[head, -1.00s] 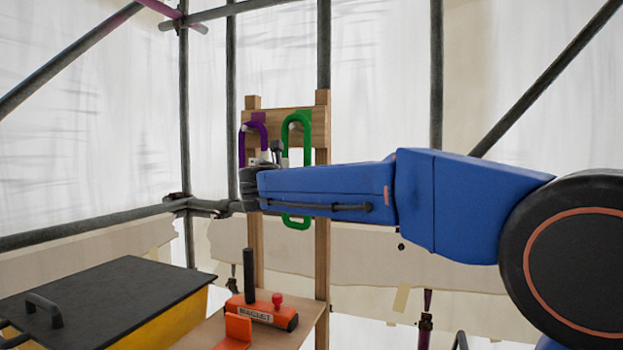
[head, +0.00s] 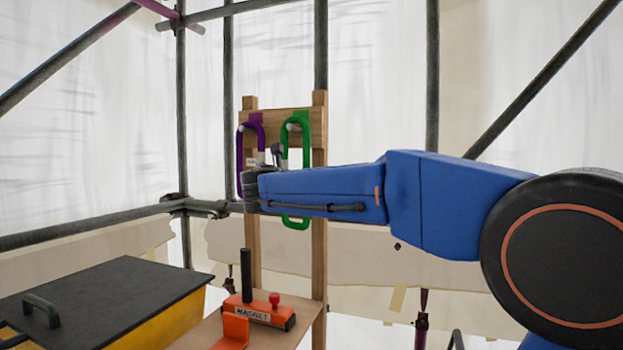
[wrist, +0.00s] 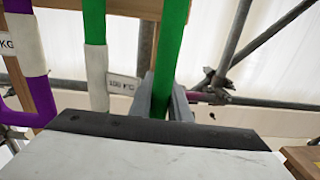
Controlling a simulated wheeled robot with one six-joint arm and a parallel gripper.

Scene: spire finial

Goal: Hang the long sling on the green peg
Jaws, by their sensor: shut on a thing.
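The green sling (head: 306,140) is a long loop in front of the wooden rack. Its top is around a pale peg end (head: 293,127) beside a green patch on the board; whether the peg bears it I cannot tell. Its lower end (head: 296,224) shows below my arm. My gripper (wrist: 165,100) is shut on one green strand (wrist: 170,45) in the wrist view; in the head view my arm hides the jaws. The other strand has a white sleeve (wrist: 97,75) with a 100 KG tag. The shorter-looking purple sling (head: 240,155) hangs at the left, partly hidden.
A black-lidded yellow box (head: 95,295) is at lower left. Scaffold tubes (head: 432,80) and pale sheeting surround the rack. The space right of the rack is largely taken by my arm.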

